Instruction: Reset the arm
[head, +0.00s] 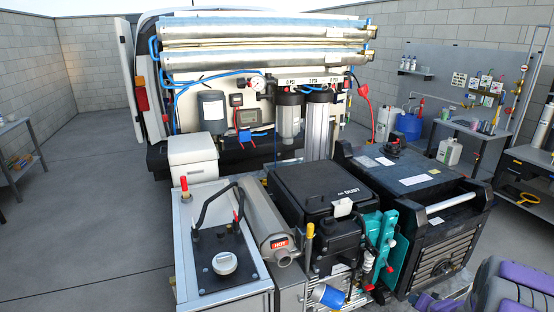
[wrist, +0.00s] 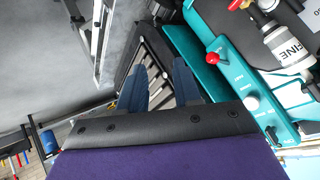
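My gripper (wrist: 159,82) shows in the wrist view as two dark blue fingers, with a clear gap between them and nothing held. Beyond the fingers is a dark slatted grille. A teal panel (wrist: 228,78) with a red-knobbed lever stands to the right of the fingers. I cannot tell whether the fingers touch anything. In the head view, purple and grey parts of my own arm fill the lower right corner; the fingers are not visible there. Two long silver membrane tubes (head: 262,44) lie across the top of the rack at the vehicle's rear.
A black generator-like box (head: 405,178) stands at the right, beside the teal unit (head: 384,240) and a black lidded case (head: 318,190). A metal tank (head: 215,250) stands at front left. A workbench (head: 468,130) is at back right. Floor at left is clear.

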